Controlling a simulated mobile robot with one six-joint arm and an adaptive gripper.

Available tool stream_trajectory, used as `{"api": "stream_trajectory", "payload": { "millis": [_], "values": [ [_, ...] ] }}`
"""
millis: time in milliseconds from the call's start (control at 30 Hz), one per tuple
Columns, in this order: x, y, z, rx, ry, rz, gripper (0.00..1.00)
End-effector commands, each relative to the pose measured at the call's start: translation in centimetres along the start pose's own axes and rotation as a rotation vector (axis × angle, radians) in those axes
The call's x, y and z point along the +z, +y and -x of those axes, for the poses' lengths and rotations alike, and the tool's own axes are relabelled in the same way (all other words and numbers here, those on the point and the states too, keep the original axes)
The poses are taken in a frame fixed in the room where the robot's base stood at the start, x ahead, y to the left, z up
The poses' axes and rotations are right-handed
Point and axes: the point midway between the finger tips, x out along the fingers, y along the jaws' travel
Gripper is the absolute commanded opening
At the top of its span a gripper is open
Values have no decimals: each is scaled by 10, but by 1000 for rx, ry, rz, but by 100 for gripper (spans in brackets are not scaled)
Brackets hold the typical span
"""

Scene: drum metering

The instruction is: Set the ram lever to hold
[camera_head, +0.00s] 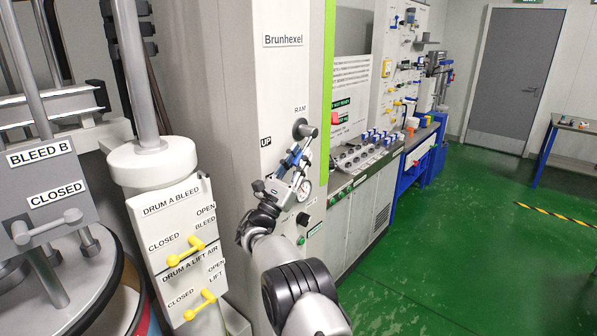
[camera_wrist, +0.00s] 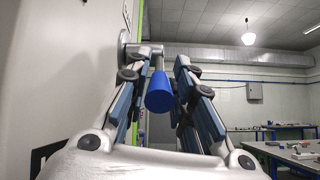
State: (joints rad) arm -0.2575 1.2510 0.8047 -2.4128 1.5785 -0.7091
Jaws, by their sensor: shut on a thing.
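The ram lever sits on the pale machine cabinet under a RAM label, in the middle of the head view. Its grey round pivot (camera_head: 304,129) is in sight; the handle runs down from it and is mostly hidden by my gripper (camera_head: 297,157). In the wrist view the lever's grey arm (camera_wrist: 150,49) carries a blue grip (camera_wrist: 160,93) hanging down between my fingers. My gripper (camera_wrist: 155,72) is shut on this lever. An UP label (camera_head: 265,142) is left of the lever; a hold label cannot be made out.
A round gauge (camera_head: 304,190) is just behind my gripper. Drum A bleed lever (camera_head: 186,247) and lift air lever (camera_head: 200,304), both yellow, are at left. A control console (camera_head: 362,155) stands beyond.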

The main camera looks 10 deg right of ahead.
Motion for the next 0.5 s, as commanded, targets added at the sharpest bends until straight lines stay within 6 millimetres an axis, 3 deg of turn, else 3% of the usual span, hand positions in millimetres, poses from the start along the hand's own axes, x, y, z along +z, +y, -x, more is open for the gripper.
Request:
{"api": "stream_trajectory", "payload": {
  "millis": [100, 500],
  "values": [
    [-8, -2, 3, 4, -24, 2, 0],
    [-8, -1, 1, 14, -56, 2, 0]
  ]
}}
